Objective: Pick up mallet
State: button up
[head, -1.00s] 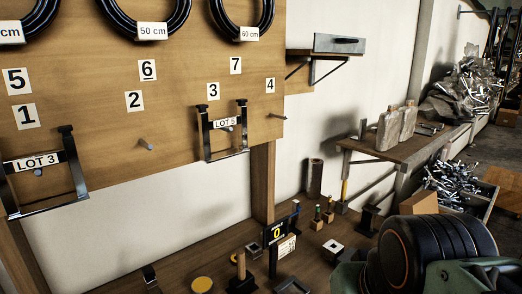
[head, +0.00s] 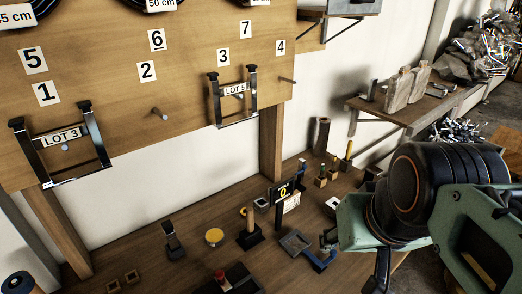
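What looks like the mallet (head: 249,240) stands on the workbench in the head view, with a dark block-shaped head down and a short wooden handle up. It is small in the picture, so I cannot be sure of it. My arm, green and black, fills the right side, to the right of it and apart from it. A dark part under my arm at the bottom edge may belong to my gripper, but its fingertips cannot be made out. I see nothing held.
A pegboard (head: 120,110) rises behind the workbench. A wooden shelf (head: 415,110) juts out at the right.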

aim_at(250, 234)
jog(key=u, duration=1.3)
jog(key=z, duration=0.7)
jog(key=l+u, duration=0.2)
jog(key=k+l+u, duration=0.15)
jog(key=l, duration=0.25)
jog(key=k, duration=0.55)
jog(key=i, duration=0.55)
